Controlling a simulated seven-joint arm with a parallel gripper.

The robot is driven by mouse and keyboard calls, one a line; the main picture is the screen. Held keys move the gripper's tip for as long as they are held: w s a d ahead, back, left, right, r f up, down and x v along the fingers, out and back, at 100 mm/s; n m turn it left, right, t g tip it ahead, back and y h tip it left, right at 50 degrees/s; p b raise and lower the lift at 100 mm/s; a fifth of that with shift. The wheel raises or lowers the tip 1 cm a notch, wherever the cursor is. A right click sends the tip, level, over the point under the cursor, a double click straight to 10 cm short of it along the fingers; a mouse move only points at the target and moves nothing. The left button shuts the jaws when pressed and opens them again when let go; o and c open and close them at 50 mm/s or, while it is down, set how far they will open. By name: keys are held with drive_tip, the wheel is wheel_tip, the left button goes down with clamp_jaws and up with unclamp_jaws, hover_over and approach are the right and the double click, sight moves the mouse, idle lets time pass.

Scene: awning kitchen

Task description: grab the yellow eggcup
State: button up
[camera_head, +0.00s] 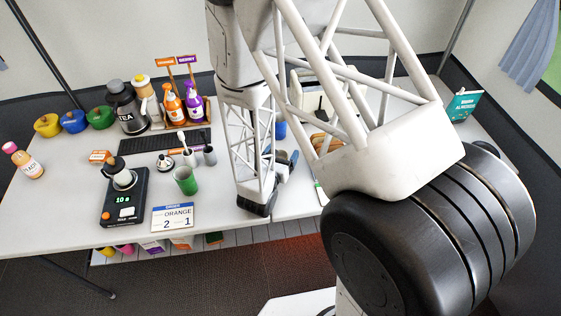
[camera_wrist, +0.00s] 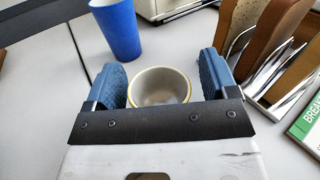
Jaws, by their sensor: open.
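The yellow eggcup (camera_wrist: 160,92) shows in the wrist view as a small round cup with a pale inside and a yellow rim, seen from above. It stands on the white table between the two blue fingers of my gripper (camera_wrist: 162,77). My gripper is open, with one finger on each side of the cup; I cannot tell if either touches it. The near part of the cup is hidden behind the dark gripper edge. In the head view my gripper (camera_head: 281,160) is low over the table, and I cannot make out the eggcup there.
A blue cup (camera_wrist: 116,28) stands just beyond the left finger. A rack with brown slabs (camera_wrist: 268,45) is close to the right finger, with a green-and-white item (camera_wrist: 307,125) nearby. In the head view, a green cup (camera_head: 186,180) and black scale (camera_head: 124,197) stand to the left.

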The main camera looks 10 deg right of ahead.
drive_tip(key=c, duration=1)
drive_tip(key=shift+r, duration=0.1)
drive_tip(key=shift+r, duration=4.95)
